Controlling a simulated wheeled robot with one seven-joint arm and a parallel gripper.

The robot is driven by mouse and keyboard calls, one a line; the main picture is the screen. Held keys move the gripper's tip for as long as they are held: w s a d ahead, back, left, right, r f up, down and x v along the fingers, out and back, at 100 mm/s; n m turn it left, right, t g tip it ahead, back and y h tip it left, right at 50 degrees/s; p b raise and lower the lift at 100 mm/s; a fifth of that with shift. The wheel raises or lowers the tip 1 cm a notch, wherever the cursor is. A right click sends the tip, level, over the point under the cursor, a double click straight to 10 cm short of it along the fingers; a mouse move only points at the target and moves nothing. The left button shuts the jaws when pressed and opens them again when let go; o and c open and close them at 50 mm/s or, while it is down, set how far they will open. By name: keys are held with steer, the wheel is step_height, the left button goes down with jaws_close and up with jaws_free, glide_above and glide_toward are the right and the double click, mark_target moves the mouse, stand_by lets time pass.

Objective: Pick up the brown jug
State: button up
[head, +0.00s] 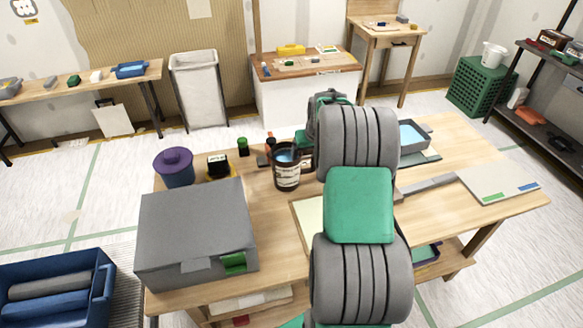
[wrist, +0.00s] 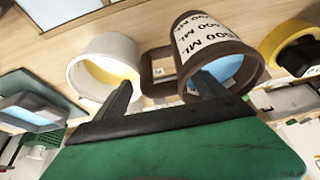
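The brown jug (head: 287,172) stands on the wooden table in the head view, with a pale label and blue contents. In the wrist view the jug (wrist: 188,62) is right of centre, with its square handle (wrist: 147,72) pointing left. My gripper (wrist: 164,82) is open, its two dark fingers apart. The right finger overlaps the jug's mouth in the picture, and the left finger overlaps the white cup. The handle shows between the fingers; I cannot tell whether anything touches. In the head view my arm hides most of the gripper.
A white cup with yellow inside (wrist: 105,60) is close beside the handle. A yellow roll (wrist: 290,45) lies right of the jug. A purple pot (head: 174,168) and a grey case (head: 195,225) stand left on the table.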

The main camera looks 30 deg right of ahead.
jaws_close()
steer(key=shift+r, duration=0.1)
stand_by(0.8)
